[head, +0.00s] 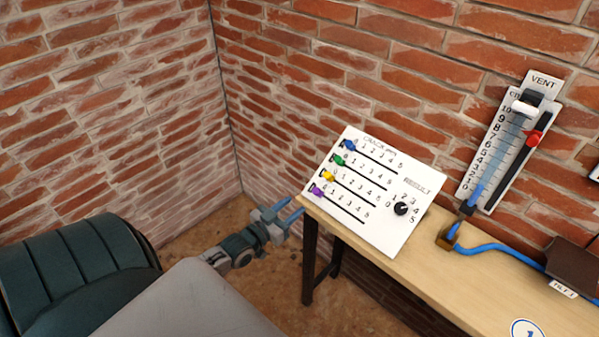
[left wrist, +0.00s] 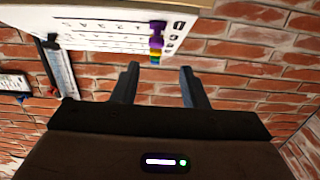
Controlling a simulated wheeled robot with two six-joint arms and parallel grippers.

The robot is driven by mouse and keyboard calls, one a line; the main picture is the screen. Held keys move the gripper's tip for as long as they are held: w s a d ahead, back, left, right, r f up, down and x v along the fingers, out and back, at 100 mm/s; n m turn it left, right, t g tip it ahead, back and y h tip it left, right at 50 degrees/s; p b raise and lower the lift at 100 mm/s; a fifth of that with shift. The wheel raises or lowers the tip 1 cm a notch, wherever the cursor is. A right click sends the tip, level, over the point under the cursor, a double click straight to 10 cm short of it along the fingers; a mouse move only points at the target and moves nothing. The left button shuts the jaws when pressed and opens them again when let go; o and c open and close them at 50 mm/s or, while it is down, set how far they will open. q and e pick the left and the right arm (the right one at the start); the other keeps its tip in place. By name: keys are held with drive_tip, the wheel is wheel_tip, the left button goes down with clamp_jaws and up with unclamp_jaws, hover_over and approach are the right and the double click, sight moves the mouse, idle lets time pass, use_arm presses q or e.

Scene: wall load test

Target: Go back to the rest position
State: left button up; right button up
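My left gripper (head: 284,212) is beside the left end of the wooden table, below and left of the white slider panel. In the left wrist view its two fingers (left wrist: 158,86) are apart with only brick wall between them, so it is open and empty. The white panel (head: 405,228) stands tilted on the table, with blue, green, yellow and purple sliders at the left of their slots and a black result knob (head: 401,208). In the left wrist view the panel (left wrist: 100,38) is upside down, with the purple slider (left wrist: 157,36) close beyond the fingers. My right gripper is not in view.
The wooden table (head: 430,283) runs along the right wall. A vent gauge (head: 506,150) with a red slider (head: 533,138) hangs on the brick wall. A blue hose (head: 505,250) runs to a brown box (head: 577,265). Floor near the corner is clear.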

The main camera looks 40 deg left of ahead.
use_arm(q)
drive_tip(key=shift+s, duration=0.2)
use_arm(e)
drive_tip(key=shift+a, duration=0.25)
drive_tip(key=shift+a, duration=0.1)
use_arm(q)
drive_tip(key=shift+f, duration=0.1)
